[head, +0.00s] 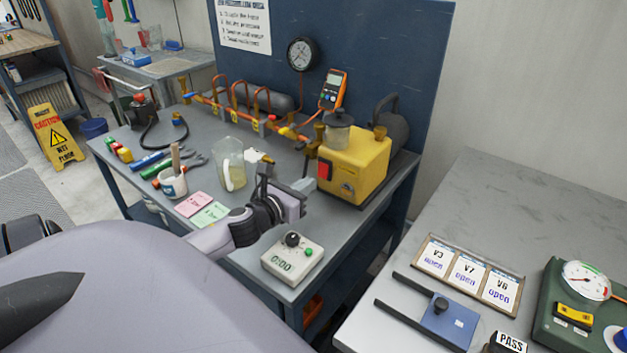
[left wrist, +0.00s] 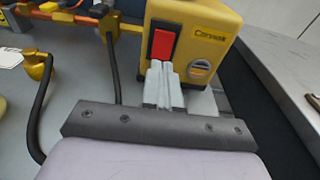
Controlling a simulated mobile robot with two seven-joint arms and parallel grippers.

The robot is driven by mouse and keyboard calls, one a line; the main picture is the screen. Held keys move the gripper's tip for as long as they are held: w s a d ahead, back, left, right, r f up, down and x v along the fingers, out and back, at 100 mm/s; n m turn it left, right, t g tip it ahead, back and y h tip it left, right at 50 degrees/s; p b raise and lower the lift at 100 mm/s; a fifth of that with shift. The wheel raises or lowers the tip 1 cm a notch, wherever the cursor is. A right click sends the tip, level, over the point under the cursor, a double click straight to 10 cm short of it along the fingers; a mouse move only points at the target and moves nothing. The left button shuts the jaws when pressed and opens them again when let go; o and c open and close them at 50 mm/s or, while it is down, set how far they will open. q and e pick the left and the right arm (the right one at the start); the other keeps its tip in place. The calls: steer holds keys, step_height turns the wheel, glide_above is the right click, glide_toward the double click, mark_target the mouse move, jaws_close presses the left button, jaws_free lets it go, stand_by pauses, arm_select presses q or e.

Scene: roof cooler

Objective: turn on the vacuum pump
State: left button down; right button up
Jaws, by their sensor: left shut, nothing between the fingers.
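The yellow vacuum pump (head: 355,165) stands at the right end of the grey bench, with a red rocker switch (head: 325,170) on its front face. In the left wrist view the pump (left wrist: 213,40) fills the top right, and the red switch (left wrist: 162,44) is directly ahead. My left gripper (head: 306,184) is shut and empty in front of the pump. Its closed fingertips (left wrist: 161,68) reach the lower edge of the switch in the left wrist view; whether they touch it I cannot tell. My right gripper does not show.
A white timer (head: 292,260) sits at the bench's front corner. Copper pipes (head: 238,95) run behind. At right, another bench holds a card holder (head: 468,270) and a green gauge box (head: 560,325).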

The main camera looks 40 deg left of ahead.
mark_target(322, 176)
arm_select(q)
steer(key=shift+w+a+f, duration=0.1)
steer(key=shift+w, duration=0.65)
steer(key=shift+w+a+f, duration=0.1)
steer(key=shift+w, duration=0.65)
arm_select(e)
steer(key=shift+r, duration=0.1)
